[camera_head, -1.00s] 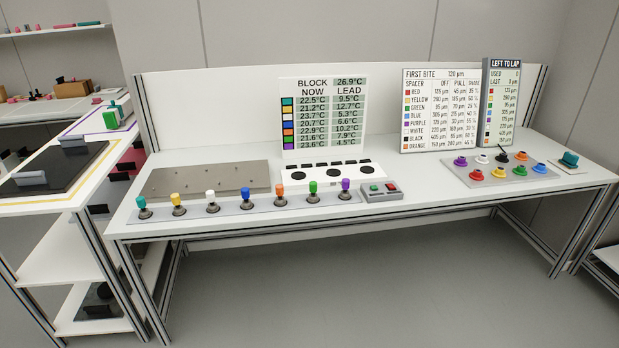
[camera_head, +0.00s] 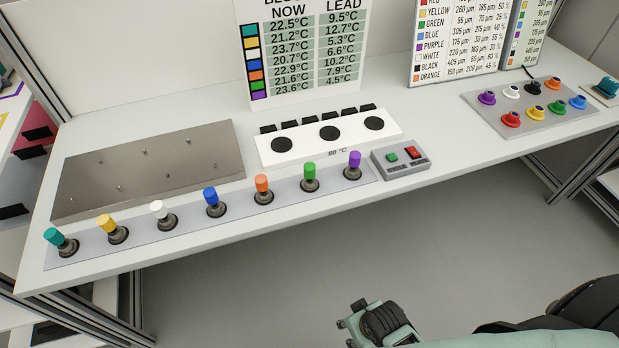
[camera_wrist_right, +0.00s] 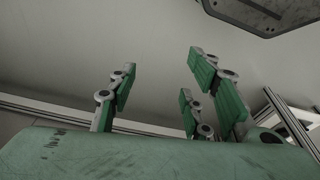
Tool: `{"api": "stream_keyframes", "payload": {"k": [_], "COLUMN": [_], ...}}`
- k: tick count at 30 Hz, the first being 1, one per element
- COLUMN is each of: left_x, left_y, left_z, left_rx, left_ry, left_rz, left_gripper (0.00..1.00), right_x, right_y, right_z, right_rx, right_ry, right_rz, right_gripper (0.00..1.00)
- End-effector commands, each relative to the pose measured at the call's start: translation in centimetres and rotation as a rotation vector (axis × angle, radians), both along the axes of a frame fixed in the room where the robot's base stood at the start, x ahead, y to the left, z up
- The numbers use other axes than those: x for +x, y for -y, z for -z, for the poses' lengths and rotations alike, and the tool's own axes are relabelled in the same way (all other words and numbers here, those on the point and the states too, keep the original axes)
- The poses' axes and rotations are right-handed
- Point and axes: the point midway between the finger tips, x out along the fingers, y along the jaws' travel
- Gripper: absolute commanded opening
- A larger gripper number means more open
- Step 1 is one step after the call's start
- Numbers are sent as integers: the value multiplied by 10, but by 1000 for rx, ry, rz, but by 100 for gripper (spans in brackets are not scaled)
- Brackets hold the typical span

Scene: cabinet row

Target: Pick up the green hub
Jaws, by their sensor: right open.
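A green-topped piece (camera_head: 309,172) stands upright in a dark round base, second from the right in the row along the bench front. A shorter green piece (camera_head: 556,109) with a wide base sits on the grey plate at the right. I cannot tell from the pictures which one is the green hub. My right gripper (camera_head: 378,318) is at the bottom of the head view, over the floor in front of the bench and apart from both pieces. In the right wrist view its green-padded fingers (camera_wrist_right: 165,85) are spread with nothing between them. My left gripper is not in view.
Teal, yellow, white, blue, orange and purple pieces share the front strip (camera_head: 135,234). A button box (camera_head: 401,172) stands close right of the purple piece (camera_head: 354,163). A white block with black discs (camera_head: 300,150) and a metal plate (camera_head: 150,165) lie behind. Several coloured pieces crowd the right plate.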

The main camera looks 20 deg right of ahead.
Motion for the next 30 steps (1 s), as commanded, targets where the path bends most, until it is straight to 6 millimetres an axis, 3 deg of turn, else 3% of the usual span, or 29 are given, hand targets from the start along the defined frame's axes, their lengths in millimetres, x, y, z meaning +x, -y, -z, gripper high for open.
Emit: {"api": "stream_keyframes", "payload": {"k": [3,11,15,21,27,30], "left_x": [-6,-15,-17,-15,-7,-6], "left_y": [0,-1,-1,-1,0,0], "left_z": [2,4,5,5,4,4], "left_rx": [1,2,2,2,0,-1], "left_ry": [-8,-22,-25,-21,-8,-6], "left_rz": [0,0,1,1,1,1], "left_gripper": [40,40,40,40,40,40], "right_x": [13,41,99,187,242,256], "right_y": [-1,1,3,-5,-19,-24], "right_z": [-51,-142,-201,-256,-295,-305], "right_rx": [2,-4,-8,32,93,116], "right_ry": [27,133,344,662,880,937], "right_rz": [4,30,87,141,137,128], "right_gripper": [45,45,45,45,45,45]}}
